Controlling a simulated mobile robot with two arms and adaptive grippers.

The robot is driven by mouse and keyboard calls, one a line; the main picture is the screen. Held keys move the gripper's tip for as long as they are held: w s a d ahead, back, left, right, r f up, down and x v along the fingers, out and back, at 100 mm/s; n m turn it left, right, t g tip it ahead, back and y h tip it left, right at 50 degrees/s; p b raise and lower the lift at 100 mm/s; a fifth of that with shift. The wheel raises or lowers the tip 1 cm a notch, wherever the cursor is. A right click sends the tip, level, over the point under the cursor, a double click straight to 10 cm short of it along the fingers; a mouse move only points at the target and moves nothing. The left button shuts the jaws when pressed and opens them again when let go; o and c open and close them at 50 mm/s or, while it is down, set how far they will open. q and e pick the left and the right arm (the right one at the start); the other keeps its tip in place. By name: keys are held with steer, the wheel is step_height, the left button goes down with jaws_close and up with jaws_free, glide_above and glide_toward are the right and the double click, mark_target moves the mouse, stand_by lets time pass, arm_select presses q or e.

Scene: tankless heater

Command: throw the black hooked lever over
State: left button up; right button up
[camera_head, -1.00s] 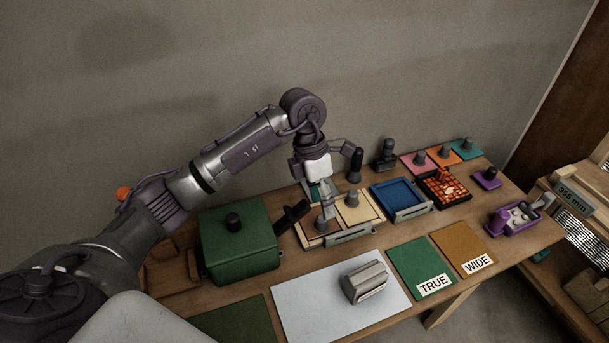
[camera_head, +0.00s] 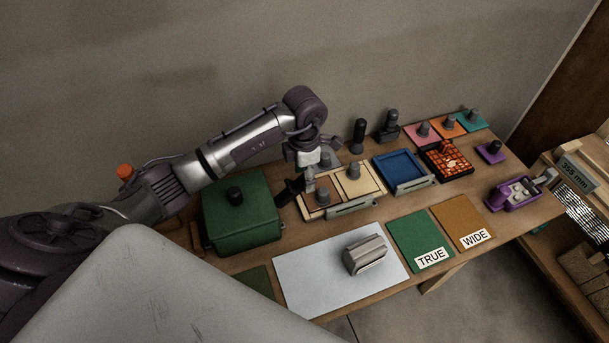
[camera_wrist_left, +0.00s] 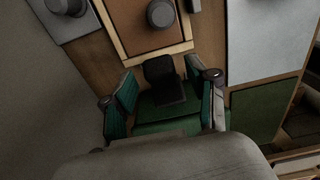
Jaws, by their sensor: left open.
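The black hooked lever (camera_head: 289,192) sticks out from the right side of the green box (camera_head: 240,228), which has a dark knob on its lid. The gripper partly hides the lever's upper end in the head view. My left gripper (camera_head: 303,181) is at that end, pointing down. In the left wrist view the open fingers of the gripper (camera_wrist_left: 160,90) stand on either side of the lever (camera_wrist_left: 161,72), with gaps to both. My right gripper is not in view.
A cream-edged tray (camera_head: 352,207) with knobbed panels stands close right of the lever. A blue tray (camera_head: 399,168) and orange grid (camera_head: 447,161) are farther right. A grey metal block (camera_head: 364,255) lies on the pale mat (camera_head: 310,283) in front. The wall is behind.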

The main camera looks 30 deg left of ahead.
arm_select(q)
steer(key=shift+f, duration=1)
jaws_close()
